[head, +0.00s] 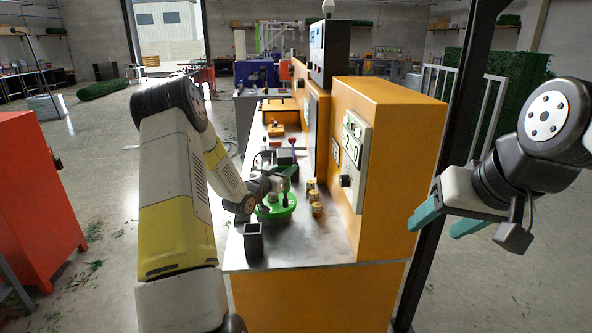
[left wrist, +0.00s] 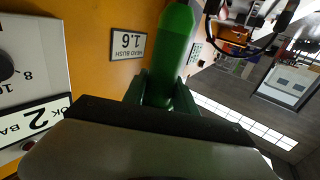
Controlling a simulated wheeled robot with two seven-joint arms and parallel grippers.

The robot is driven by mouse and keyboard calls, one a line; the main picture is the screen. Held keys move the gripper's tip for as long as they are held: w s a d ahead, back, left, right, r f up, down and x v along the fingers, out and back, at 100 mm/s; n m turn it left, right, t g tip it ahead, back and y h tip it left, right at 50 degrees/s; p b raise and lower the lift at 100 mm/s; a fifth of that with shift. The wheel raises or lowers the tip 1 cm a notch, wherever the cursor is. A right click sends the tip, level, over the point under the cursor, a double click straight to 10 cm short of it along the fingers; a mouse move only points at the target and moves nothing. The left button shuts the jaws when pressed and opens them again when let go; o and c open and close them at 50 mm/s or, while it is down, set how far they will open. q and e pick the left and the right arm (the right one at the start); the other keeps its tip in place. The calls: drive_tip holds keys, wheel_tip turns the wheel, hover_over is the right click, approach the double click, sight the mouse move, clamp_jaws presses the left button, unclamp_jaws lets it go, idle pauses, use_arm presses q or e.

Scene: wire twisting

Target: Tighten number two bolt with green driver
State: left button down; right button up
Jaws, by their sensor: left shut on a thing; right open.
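My left gripper (head: 282,180) is over the metal worktop, shut on the green driver. In the left wrist view the green driver (left wrist: 173,50) sits between the fingers, its rounded green end showing beyond them. Its other end is hidden by the gripper. Three brass-coloured bolt-like pieces (head: 315,196) stand in a row on the worktop, right of the left gripper. I cannot tell which one is number two. A label with a "2" (left wrist: 35,120) shows in the left wrist view. My right gripper (head: 445,218) is open and empty, right of the bench.
A round green dish (head: 277,212) lies below the left gripper. A dark square holder (head: 253,241) stands near the worktop's front edge (head: 300,262). The orange cabinet (head: 385,130) walls the bench's right side. A dark post (head: 425,275) stands by the right gripper.

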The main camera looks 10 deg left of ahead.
sight(285, 153)
use_arm(q)
drive_tip(key=shift+r, duration=2.45)
